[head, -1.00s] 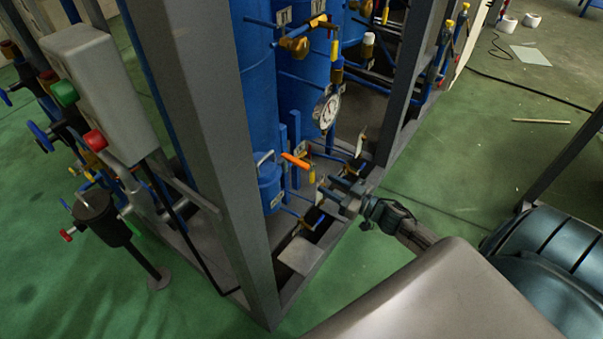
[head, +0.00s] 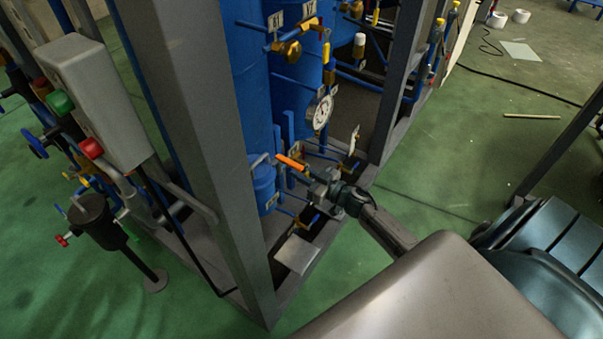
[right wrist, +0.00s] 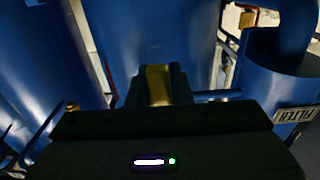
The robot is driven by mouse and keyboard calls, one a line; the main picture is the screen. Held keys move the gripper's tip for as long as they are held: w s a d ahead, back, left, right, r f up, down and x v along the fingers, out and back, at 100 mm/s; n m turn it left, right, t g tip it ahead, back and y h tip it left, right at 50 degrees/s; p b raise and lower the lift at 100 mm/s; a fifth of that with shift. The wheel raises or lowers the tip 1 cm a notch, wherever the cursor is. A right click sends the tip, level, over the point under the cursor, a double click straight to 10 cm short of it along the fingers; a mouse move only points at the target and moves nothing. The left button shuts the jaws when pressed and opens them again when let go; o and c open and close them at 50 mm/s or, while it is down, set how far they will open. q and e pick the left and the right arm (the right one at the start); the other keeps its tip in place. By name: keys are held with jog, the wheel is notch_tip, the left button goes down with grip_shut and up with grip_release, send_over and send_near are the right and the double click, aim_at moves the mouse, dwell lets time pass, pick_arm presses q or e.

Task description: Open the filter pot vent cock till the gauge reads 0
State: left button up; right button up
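The filter pot (head: 264,188) is a small blue vessel low in the frame; in the right wrist view its FILTER label (right wrist: 296,113) shows at the right. An orange lever handle (head: 290,161) sticks out just above and right of the pot. The round white gauge (head: 320,108) hangs above; its needle is too small to read. My right gripper (head: 318,182) is close to the lever's right end. In the right wrist view a yellow-brass piece (right wrist: 158,84) shows between its fingers; I cannot tell whether they grip it. My left gripper is not in view.
A grey steel post (head: 205,150) stands left of the pot, and another grey upright (head: 398,85) stands right of the gauge. Thin blue pipes and a white tag (head: 354,140) are close to my right gripper.

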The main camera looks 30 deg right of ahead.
grip_shut()
